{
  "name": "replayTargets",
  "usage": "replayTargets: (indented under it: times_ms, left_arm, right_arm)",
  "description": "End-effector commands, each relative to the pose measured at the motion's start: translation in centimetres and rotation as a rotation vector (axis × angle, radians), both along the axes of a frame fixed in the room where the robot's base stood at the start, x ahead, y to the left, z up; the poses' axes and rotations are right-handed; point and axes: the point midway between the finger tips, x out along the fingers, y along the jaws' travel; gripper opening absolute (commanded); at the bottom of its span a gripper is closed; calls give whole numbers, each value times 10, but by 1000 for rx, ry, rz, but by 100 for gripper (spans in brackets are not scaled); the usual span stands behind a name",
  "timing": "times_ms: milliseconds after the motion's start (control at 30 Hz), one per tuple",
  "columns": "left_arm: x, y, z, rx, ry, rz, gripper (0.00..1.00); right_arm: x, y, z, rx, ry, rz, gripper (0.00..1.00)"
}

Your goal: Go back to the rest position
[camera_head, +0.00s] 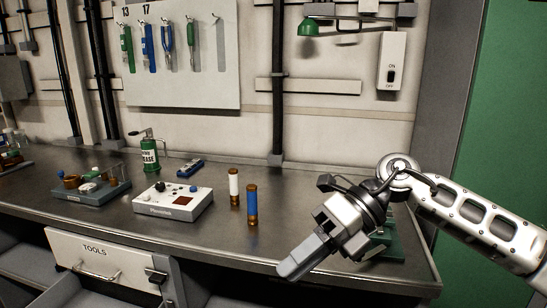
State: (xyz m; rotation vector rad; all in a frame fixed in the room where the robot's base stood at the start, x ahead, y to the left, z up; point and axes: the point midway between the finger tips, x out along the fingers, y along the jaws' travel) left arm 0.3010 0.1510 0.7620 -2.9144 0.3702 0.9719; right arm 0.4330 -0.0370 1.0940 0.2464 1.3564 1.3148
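My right gripper (290,268) hangs over the front right part of the metal workbench (130,228), its fingers pointing down and to the left. The fingers overlap from this side, so I cannot tell whether they are open or shut. I see no object in them. My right arm (480,222) comes in from the right edge. My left gripper is not in view.
A white-topped cylinder (234,186) and a blue one (252,204) stand left of my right gripper. A white box with knobs (172,205) and a green grease can (149,155) are farther left. A green object (390,243) is partly hidden behind my gripper. The TOOLS drawer (100,262) is below.

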Motion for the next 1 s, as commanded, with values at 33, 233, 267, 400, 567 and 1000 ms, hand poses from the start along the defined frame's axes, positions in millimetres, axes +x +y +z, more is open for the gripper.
replayTargets:
  times_ms: [33,233,267,400,567,1000]
  left_arm:
    - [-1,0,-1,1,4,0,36]
    - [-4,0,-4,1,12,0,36]
    - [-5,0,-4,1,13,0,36]
    - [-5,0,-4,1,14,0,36]
    - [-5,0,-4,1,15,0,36]
    - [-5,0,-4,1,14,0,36]
  right_arm:
    - [-14,25,-7,141,92,-20,25]
    - [-24,72,1,636,457,-267,25]
    - [-22,73,1,700,518,-321,25]
    - [-1,59,-18,950,820,-628,25]
    - [18,13,-86,1120,1176,-1072,25]
    - [-103,-102,-312,982,1867,-2156,25]
